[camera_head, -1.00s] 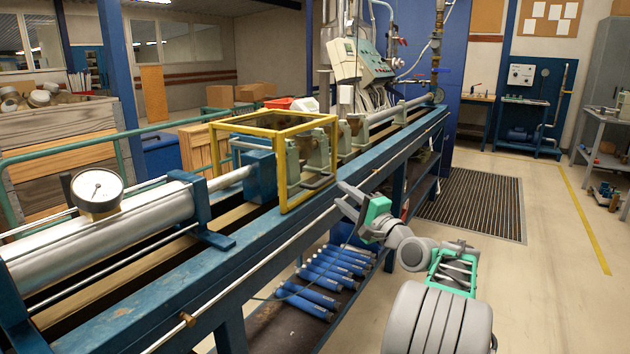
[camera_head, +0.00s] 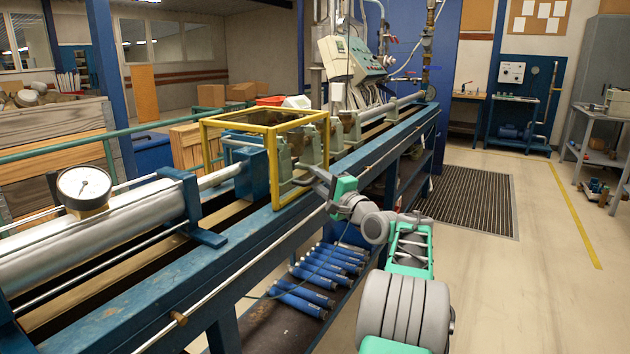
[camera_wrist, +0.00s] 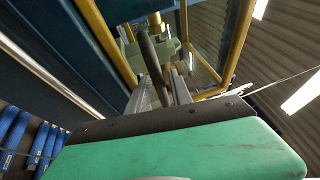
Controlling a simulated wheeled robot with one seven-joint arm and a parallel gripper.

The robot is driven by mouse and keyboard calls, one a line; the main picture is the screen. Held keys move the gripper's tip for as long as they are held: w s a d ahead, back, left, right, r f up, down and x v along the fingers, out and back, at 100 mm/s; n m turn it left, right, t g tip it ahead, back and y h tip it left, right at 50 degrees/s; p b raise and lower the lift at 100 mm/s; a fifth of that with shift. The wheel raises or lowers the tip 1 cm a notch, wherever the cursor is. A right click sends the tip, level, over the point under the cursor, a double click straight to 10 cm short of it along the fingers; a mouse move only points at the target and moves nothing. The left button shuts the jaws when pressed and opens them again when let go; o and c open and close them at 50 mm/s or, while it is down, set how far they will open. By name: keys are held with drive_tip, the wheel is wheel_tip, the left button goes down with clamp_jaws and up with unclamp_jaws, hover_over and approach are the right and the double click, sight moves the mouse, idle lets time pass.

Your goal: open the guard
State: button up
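The guard (camera_head: 268,130) is a yellow box frame with clear panels, standing over the clamps on the blue bench; it looks closed. A grey bar handle (camera_head: 290,193) runs low along its front. My gripper (camera_head: 318,180) is at the front right of the guard, by the handle. In the wrist view, the yellow frame (camera_wrist: 108,45) rises beyond the fingers. The dark handle bar (camera_wrist: 149,57) reaches down between the two fingers of my gripper (camera_wrist: 165,90). The fingers stand apart, and I see no clear grip on the bar.
The blue bench (camera_head: 240,240) runs from front left to the back. A pressure gauge (camera_head: 84,188) sits on the cylinder at left. Several blue cylinders (camera_head: 312,278) lie on the lower shelf. The floor to the right is open, with a grate (camera_head: 470,198).

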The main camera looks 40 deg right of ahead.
clamp_jaws()
idle(1.0)
